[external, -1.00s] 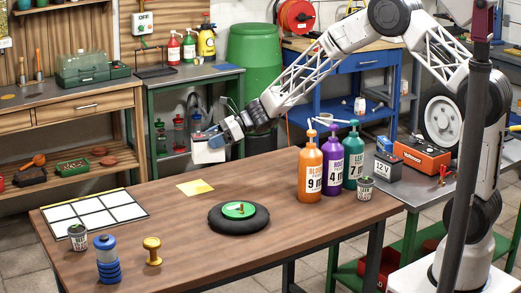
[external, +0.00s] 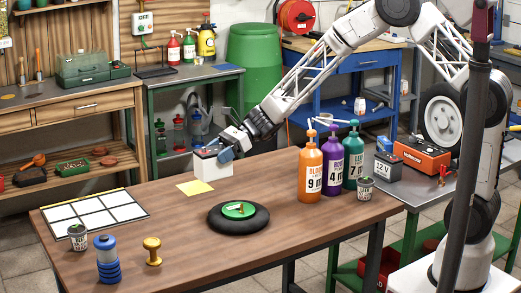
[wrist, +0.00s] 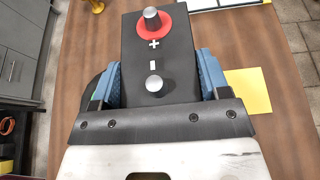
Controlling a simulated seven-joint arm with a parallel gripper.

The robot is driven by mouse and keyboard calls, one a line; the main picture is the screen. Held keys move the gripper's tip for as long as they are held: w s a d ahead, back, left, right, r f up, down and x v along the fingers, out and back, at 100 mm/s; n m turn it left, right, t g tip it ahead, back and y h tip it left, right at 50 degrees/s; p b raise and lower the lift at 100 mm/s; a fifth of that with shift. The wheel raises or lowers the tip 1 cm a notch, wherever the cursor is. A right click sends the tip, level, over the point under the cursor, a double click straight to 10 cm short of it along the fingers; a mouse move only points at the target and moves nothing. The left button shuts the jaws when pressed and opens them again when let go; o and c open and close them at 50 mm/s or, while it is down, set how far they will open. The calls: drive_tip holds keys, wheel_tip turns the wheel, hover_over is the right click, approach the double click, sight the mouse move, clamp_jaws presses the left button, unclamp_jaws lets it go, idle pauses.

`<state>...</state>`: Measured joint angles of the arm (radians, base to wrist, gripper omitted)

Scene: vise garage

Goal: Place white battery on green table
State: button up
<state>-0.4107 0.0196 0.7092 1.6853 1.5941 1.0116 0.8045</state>
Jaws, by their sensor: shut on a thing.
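The white battery (external: 212,168) is a white box with a black top, seen at the far edge of the brown table in the external view. In the wrist view its black top (wrist: 158,66) carries plus and minus marks, two grey posts and a red ring. My gripper (external: 222,150) reaches it from above, and its blue fingers (wrist: 158,80) are shut on both sides of it. I cannot tell whether its base touches the wood. A green-framed table (external: 180,82) with a grey top stands behind, at the left. Another green-framed table (external: 413,194) stands at the right.
A 12 V battery (external: 381,168) and an orange box (external: 422,154) occupy the right green-framed table.

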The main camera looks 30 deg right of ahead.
sight(219, 171)
drive_tip(key=shift+f, duration=3.1)
drive_tip(key=shift+f, duration=1.85)
drive_tip(key=shift+f, duration=0.15)
drive_tip(key=o, duration=1.6)
